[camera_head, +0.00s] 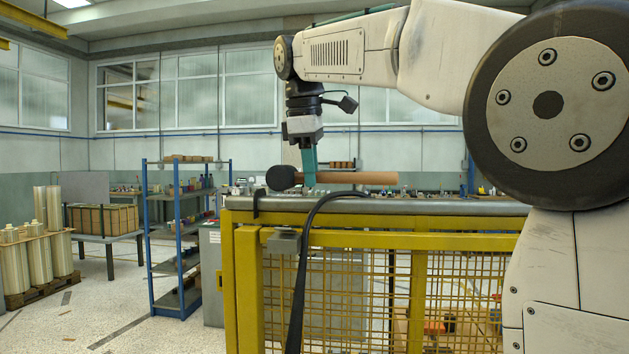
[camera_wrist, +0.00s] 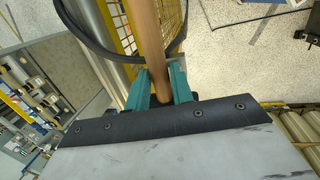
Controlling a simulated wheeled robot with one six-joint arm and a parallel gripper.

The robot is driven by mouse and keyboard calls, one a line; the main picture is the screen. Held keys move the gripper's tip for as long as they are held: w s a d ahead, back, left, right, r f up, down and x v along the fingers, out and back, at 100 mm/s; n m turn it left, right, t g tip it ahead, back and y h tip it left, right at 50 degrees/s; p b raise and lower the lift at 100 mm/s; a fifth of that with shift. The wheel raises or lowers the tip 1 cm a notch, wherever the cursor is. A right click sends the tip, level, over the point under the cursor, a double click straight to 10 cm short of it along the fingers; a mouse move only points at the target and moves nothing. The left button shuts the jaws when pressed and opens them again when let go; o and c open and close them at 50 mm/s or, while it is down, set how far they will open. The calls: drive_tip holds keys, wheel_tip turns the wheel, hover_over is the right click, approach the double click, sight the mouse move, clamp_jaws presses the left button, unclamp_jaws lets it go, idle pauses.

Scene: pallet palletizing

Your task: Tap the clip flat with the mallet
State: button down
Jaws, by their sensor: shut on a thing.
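The mallet has a round black head (camera_head: 281,178) and a wooden handle (camera_head: 360,178). It is held level, just above the steel tabletop in the head view, its head to the left. My gripper (camera_head: 309,178), with teal fingers, points down and is shut on the handle near the head. In the wrist view the handle (camera_wrist: 150,40) runs between the two teal fingers of my gripper (camera_wrist: 159,85). A small black clip-like piece (camera_head: 257,203) hooks over the tabletop's front edge, left of the mallet head. I cannot tell whether this is the task's clip.
A black hose (camera_head: 299,265) bends over the front edge of the steel tabletop (camera_head: 420,207) and hangs down. Yellow mesh fencing (camera_head: 380,290) stands below. A blue shelf rack (camera_head: 180,230) is at the left, with open floor around it.

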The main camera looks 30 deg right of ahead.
drive_tip(key=shift+f, duration=0.1)
idle(1.4)
drive_tip(key=s+a+x, duration=0.1)
drive_tip(key=x, duration=0.7)
drive_tip(key=v, duration=0.4)
drive_tip(key=w+v, duration=0.1)
drive_tip(key=v, duration=0.2)
drive_tip(key=shift+d, duration=0.4)
drive_tip(key=shift+a, duration=0.1)
